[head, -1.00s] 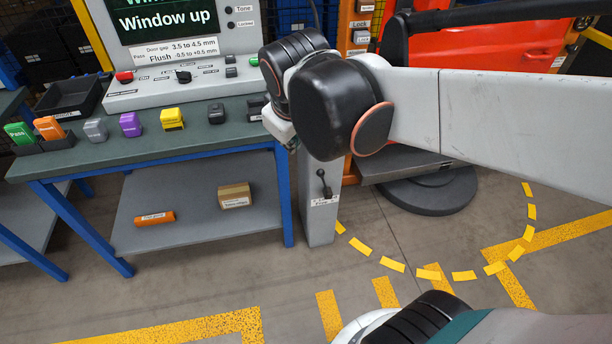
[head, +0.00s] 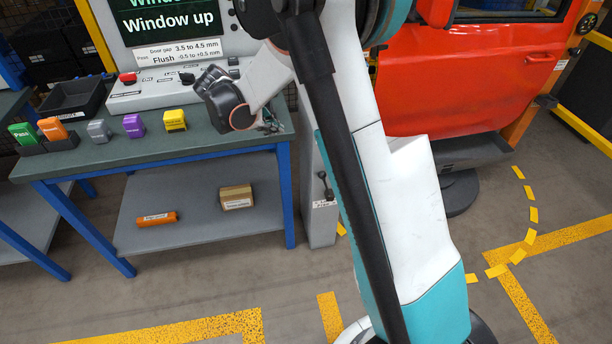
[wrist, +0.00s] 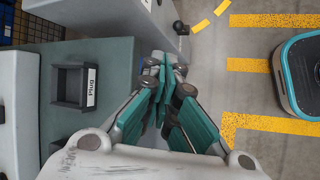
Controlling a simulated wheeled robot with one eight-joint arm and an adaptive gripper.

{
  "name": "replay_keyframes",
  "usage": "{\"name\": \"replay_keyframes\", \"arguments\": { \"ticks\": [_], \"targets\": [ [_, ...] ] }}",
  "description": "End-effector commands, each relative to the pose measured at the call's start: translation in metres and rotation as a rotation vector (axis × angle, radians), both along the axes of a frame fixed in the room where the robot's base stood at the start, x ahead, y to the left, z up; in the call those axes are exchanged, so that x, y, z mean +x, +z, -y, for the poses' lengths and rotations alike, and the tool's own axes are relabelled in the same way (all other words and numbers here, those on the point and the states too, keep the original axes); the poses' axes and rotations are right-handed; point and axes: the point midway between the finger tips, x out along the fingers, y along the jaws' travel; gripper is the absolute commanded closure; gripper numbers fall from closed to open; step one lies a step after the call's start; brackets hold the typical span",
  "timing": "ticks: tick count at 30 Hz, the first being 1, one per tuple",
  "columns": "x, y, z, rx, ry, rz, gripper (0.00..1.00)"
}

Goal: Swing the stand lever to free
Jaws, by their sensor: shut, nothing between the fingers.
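The stand lever (head: 326,186) is a small black lever with a round knob on the side of a grey stand post (head: 318,218). It points up, leaning slightly left, above a white label too small to read. My arm covers the area just right of it. In the wrist view a dark knob (wrist: 180,28) shows beside the post, beyond the fingertips. My gripper (head: 272,122) is over the bench's right end, above and left of the lever and apart from it. In the wrist view its teal fingers (wrist: 163,70) are together and empty.
The bench (head: 165,146) carries yellow, purple and grey blocks, a black tray (head: 74,97) and a console with a screen. A black holder labelled Plug (wrist: 88,88) sits left of my fingers. A red car door (head: 470,75) stands at right. The marked floor is open in front.

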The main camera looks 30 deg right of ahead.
Motion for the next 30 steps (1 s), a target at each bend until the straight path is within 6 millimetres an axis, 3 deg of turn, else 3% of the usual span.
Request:
{"name": "replay_keyframes", "arguments": {
  "ticks": [6, 14, 24, 30],
  "targets": [
    [0.030, -0.064, 0.005, -0.120, 0.074, -0.140, 1.00],
    [0.043, -0.147, 0.010, -0.250, 0.145, -0.314, 1.00],
    [0.028, -0.253, 0.015, -0.384, 0.200, -0.529, 1.00],
    [0.018, -0.280, 0.016, -0.415, 0.211, -0.588, 1.00]
  ]
}}
